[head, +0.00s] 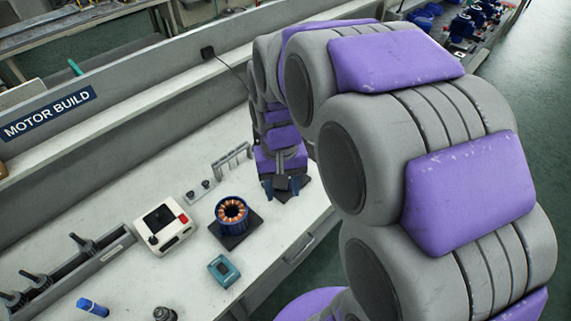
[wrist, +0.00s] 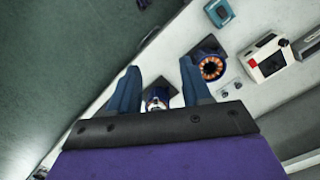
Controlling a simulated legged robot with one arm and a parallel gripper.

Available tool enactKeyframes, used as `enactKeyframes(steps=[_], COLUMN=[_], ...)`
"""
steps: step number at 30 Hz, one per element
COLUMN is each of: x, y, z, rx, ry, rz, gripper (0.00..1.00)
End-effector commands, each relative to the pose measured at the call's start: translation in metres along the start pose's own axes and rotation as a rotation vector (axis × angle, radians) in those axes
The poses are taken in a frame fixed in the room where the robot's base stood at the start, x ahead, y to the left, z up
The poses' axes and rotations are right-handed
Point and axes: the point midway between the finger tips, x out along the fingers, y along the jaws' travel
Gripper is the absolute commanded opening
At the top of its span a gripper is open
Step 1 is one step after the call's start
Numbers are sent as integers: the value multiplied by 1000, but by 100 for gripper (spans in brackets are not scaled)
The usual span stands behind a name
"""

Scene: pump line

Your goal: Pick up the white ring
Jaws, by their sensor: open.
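My gripper (head: 282,188) hangs low over the right end of the bench, above a dark square plate (head: 292,192). In the wrist view its two blue-grey fingers (wrist: 159,68) are spread apart with nothing clasped. A small pale piece (wrist: 155,104), which may be the white ring, shows between the fingers, close to the gripper's dark edge. It is partly hidden and too small to make out as a ring. In the head view I cannot make out the white ring; my gripper covers that spot.
A blue stator with copper windings (head: 232,211) stands on a dark plate left of my gripper. A white box with a dark screen (head: 162,226) and a teal device (head: 223,270) are further left. A rail stand (head: 232,160) is behind. The bench's front edge is close.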

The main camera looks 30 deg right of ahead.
Motion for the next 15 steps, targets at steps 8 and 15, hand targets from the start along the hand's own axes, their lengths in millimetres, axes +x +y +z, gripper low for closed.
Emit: enactKeyframes(steps=[8, 15], x=[8, 28], y=[16, 40], z=[-101, -181], rx=[143, 267], ry=[30, 63], rz=[-12, -21], gripper=[48, 48])
